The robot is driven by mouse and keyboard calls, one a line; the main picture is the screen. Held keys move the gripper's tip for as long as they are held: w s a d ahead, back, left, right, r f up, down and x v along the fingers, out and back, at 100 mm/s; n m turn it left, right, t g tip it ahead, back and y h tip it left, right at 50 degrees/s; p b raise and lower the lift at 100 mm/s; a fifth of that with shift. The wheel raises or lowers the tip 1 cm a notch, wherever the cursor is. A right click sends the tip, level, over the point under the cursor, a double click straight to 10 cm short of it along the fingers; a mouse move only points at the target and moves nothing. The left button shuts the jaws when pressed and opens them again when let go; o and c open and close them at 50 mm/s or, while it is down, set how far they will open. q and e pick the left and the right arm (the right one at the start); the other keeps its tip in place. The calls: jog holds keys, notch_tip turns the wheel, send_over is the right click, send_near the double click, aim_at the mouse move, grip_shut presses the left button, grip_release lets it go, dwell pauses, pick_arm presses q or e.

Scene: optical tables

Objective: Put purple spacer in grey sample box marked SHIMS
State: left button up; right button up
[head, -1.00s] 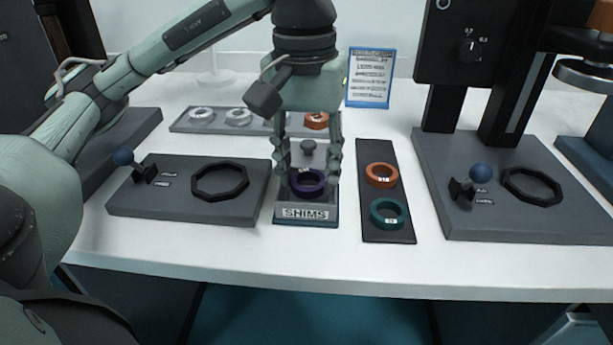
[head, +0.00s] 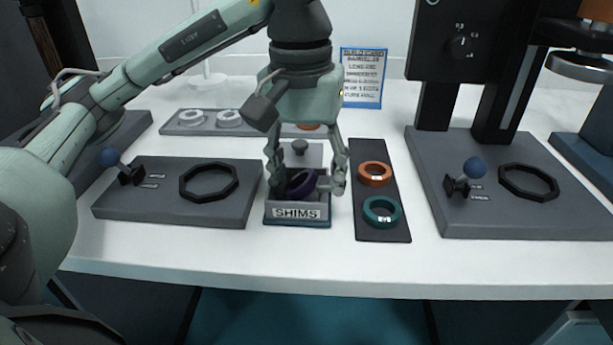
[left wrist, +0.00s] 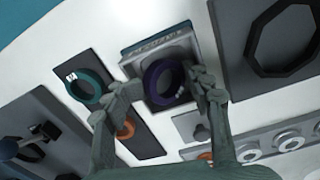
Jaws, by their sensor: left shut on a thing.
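The purple spacer (head: 301,183) is a dark ring, tilted, at the opening of the grey sample box (head: 297,212) marked SHIMS. The spacer also shows in the left wrist view (left wrist: 163,82), inside the box outline. My left gripper (head: 308,188) points down over the box. Its fingers stand widely spread on either side of the spacer and are shut on it; the exact contact is hard to see. The fingers partly hide the box's side walls. I cannot tell whether the spacer touches the box floor. My right gripper is not in view.
A grey lid with a knob (head: 300,148) lies behind the box. A dark tray (head: 380,226) with orange (head: 374,173) and teal (head: 381,211) rings is on the right. Grey plates with black octagonal rings (head: 208,182) flank them. The white table front is clear.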

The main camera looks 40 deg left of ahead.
pick_arm(q)
jog(key=shift+s+a+f+g, duration=0.3)
jog(key=shift+f, duration=0.25)
jog(key=o, duration=1.2)
jog(key=shift+o, duration=1.1)
jog(key=shift+a, duration=0.3)
jog(key=shift+w+r, duration=0.15)
jog(key=shift+d, duration=0.1)
